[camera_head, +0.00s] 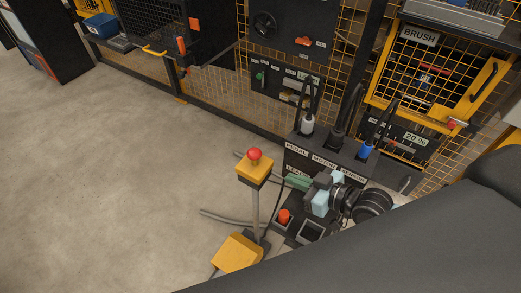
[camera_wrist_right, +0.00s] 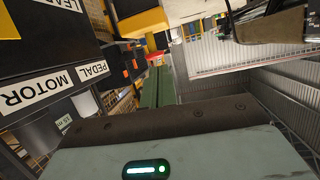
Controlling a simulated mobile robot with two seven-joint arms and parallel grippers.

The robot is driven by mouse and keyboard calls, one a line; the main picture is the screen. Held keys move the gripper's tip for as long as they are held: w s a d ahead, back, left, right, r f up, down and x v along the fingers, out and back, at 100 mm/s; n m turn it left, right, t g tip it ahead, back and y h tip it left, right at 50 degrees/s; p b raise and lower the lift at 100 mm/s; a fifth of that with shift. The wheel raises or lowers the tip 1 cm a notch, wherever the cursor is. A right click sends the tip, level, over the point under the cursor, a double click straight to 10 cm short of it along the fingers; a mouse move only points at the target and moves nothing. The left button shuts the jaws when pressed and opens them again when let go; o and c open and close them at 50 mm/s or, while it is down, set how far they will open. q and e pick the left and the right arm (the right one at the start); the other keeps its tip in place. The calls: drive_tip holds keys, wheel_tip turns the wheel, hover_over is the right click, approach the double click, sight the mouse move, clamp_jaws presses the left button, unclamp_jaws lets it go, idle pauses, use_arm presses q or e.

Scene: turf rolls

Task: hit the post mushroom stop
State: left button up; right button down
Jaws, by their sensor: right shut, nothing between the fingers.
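The post mushroom stop (camera_head: 254,154) is a red cap on a yellow box (camera_head: 254,170) at the top of a thin grey post, left of the dark console. My right gripper (camera_head: 289,179) is to the right of the post, apart from the cap in the head view, with its green fingers pointing left towards the post. Its fingers are shut and empty. The green fingers (camera_wrist_right: 157,87) also show in the right wrist view, with a small red shape near their tips that I cannot identify for sure. My left gripper is not in view.
An orange-red knob (camera_head: 284,215) sits below the gripper. A yellow wedge-shaped box (camera_head: 237,253) is on the floor by the post. Yellow mesh guarding (camera_head: 215,112) runs behind; the floor at left is clear.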

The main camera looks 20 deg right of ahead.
drive_tip(key=w+r+n+y, duration=0.1)
drive_tip(key=w+r, duration=0.2)
drive_tip(key=r, duration=0.4)
drive_tip(key=shift+w+d+n+y, duration=0.3)
drive_tip(key=shift+w+d, duration=0.1)
drive_tip(key=shift+d, duration=0.05)
hover_over(254, 156)
drive_tip(key=s+d, duration=0.1)
drive_tip(key=d, duration=0.1)
wheel_tip(254, 156, down, 2)
wheel_tip(254, 156, down, 4)
drive_tip(key=shift+w+r, duration=0.1)
drive_tip(key=shift+r, duration=0.05)
drive_tip(key=shift+f, duration=0.4)
drive_tip(key=shift+f+b, duration=0.1)
drive_tip(key=shift+b, duration=0.2)
